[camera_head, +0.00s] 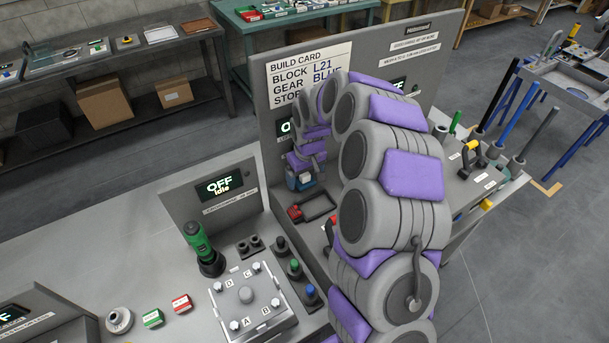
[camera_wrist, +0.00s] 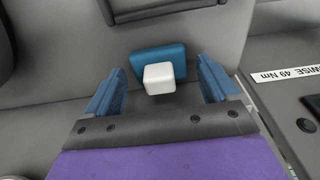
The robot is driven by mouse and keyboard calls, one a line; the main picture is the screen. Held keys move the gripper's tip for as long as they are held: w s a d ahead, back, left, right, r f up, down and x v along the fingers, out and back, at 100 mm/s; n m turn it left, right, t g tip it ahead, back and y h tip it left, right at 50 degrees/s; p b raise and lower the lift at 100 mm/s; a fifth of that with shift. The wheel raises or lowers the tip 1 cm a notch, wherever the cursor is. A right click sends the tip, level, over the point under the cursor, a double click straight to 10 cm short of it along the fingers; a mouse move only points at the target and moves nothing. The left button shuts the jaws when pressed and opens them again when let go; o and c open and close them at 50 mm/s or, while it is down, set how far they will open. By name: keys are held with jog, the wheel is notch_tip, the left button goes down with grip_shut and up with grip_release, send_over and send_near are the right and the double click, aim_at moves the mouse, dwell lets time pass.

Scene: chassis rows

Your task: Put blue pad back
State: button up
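The blue pad (camera_wrist: 176,54) shows in the wrist view as a flat blue plate with a white block (camera_wrist: 159,79) on its near side. My gripper (camera_wrist: 160,68) has its two blue fingers spread to the left and right of the pad, with visible gaps on both sides. In the head view my gripper (camera_head: 301,179) is low in front of the grey upright panel. The pad cannot be made out clearly there among the fingers. Whether the pad touches the grey surface behind it cannot be told.
A black frame (camera_head: 319,207) with a red piece (camera_head: 295,212) lies just below my gripper. A build card (camera_head: 308,72) stands on the panel behind. A green tool (camera_head: 198,238) and a lettered fixture plate (camera_head: 250,312) stand to the left.

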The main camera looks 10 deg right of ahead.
aim_at(307, 183)
notch_tip(307, 183, up, 12)
jog(key=s+p, duration=0.1)
jog(key=p, duration=0.2)
jog(key=s+a+r, duration=0.1)
jog(key=s+r, duration=0.3)
jog(key=s, duration=0.4)
jog(key=s+r+m+g, duration=0.2)
jog(key=s+m+g, duration=0.1)
jog(key=s, duration=3)
jog(key=shift+d+m, duration=0.3)
jog(key=shift+d, duration=0.15)
jog(key=shift+s, duration=0.1)
